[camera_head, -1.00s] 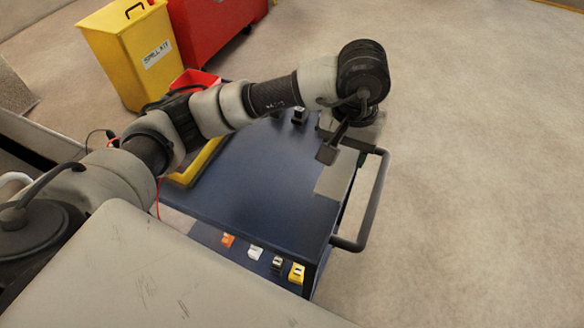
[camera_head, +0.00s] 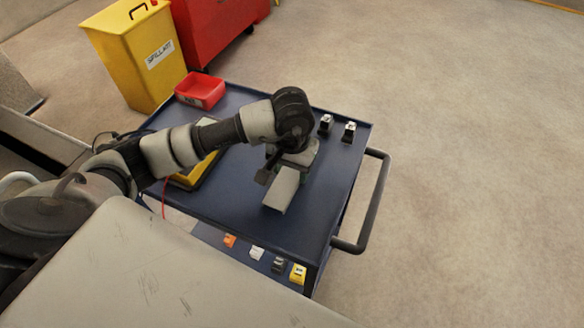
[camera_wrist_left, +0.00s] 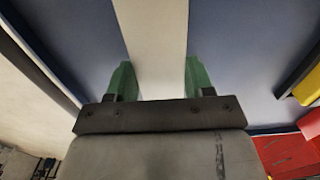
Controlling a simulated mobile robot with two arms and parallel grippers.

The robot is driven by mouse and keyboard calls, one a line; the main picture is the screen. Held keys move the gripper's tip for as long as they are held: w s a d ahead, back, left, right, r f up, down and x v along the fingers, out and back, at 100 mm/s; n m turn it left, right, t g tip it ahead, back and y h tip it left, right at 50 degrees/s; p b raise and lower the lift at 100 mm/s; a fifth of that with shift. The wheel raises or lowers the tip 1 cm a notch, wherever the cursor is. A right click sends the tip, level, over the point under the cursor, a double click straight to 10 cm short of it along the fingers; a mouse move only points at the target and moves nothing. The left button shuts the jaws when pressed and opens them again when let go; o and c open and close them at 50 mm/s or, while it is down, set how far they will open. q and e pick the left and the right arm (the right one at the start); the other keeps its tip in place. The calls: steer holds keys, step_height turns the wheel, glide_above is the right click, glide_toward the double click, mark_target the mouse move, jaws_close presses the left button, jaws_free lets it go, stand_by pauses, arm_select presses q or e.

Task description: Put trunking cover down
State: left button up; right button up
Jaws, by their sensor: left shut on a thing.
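The trunking cover (camera_head: 281,190) is a flat light-grey strip. In the head view it sticks out from under my left gripper (camera_head: 296,160), over the middle of the dark blue cart top (camera_head: 235,205). In the left wrist view the cover (camera_wrist_left: 152,45) runs between the two green fingertips of my left gripper (camera_wrist_left: 156,82), which is shut on it. My wrist hides part of the cover. I cannot tell whether the cover touches the cart top. My right gripper is not in view.
A red bin (camera_head: 200,90) and a yellow-edged item (camera_head: 197,172) are on the cart. Two small dark-and-white items (camera_head: 325,124) stand at its far right. A handle (camera_head: 372,210) sticks out on the right. A yellow spill kit bin (camera_head: 135,55) and red cabinet (camera_head: 215,28) stand behind.

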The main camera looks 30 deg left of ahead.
arm_select(q)
steer(key=shift+f, duration=0.5)
steer(key=shift+f+b, duration=0.25)
steer(key=shift+b, duration=0.05)
steer(key=o, duration=1.3)
steer(key=shift+r, duration=0.1)
steer(key=shift+c, duration=0.2)
